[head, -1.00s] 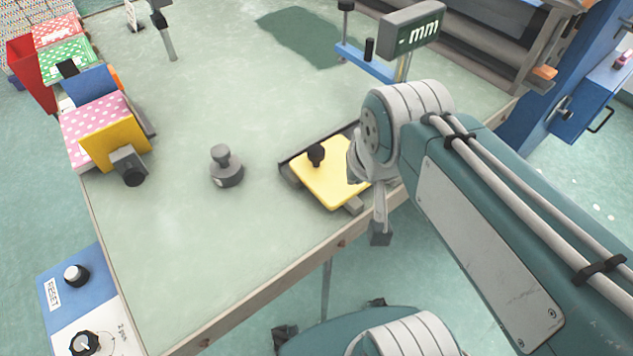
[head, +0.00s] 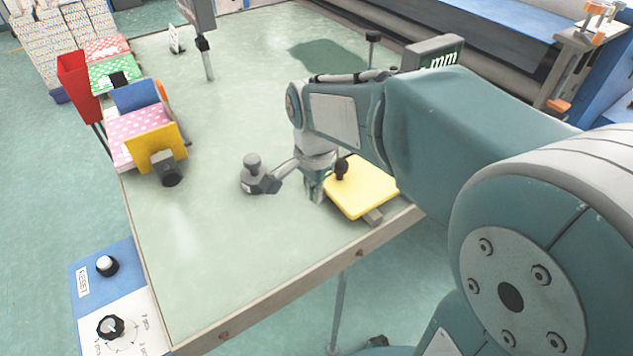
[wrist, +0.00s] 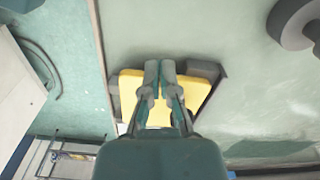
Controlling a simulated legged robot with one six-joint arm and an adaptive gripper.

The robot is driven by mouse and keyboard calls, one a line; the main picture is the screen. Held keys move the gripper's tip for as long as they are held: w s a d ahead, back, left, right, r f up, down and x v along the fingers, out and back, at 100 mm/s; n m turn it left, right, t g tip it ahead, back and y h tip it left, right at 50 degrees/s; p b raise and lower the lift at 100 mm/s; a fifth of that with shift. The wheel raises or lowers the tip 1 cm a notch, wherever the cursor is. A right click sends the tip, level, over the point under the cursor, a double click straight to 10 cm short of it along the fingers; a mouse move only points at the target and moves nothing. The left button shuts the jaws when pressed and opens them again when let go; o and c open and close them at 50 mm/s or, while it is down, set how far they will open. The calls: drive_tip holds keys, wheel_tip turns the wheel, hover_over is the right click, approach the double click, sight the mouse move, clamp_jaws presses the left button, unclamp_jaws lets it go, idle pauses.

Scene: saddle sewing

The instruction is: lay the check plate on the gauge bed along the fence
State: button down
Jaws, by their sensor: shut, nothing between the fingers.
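The yellow check plate (head: 362,190) with its dark knob (head: 341,169) lies flat at the table's front edge. In the head view, a grey end of the gauge bed (head: 374,217) shows below its front corner; my arm hides most of the bed's back. My gripper (head: 316,195) points down just left of the plate in that view. In the wrist view, my gripper (wrist: 160,66) is shut and empty, its fingers in front of the yellow plate (wrist: 190,92). The dark fence (wrist: 211,72) runs beside the plate there. Whether the plate touches the fence is unclear.
A grey knobbed weight (head: 253,172) stands left of my gripper. Bright boxes with a yellow block (head: 157,147) line the table's left edge. A display marked mm (head: 433,54) stands behind my arm. The left-middle table top is clear.

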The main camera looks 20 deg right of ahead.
sight(335, 195)
drive_tip(key=f, duration=0.5)
drive_tip(key=shift+a+f, duration=0.1)
drive_tip(key=shift+a, duration=0.15)
drive_tip(key=d, duration=0.1)
drive_tip(key=w+d, duration=0.1)
drive_tip(key=shift+w+d+f, duration=0.2)
drive_tip(key=shift+d+f, duration=0.1)
drive_tip(key=shift+d, duration=0.1)
drive_tip(key=shift+w+d, duration=0.25)
drive_tip(key=shift+d, duration=0.25)
drive_tip(key=shift+w+d, duration=0.55)
drive_tip(key=shift+d, duration=0.35)
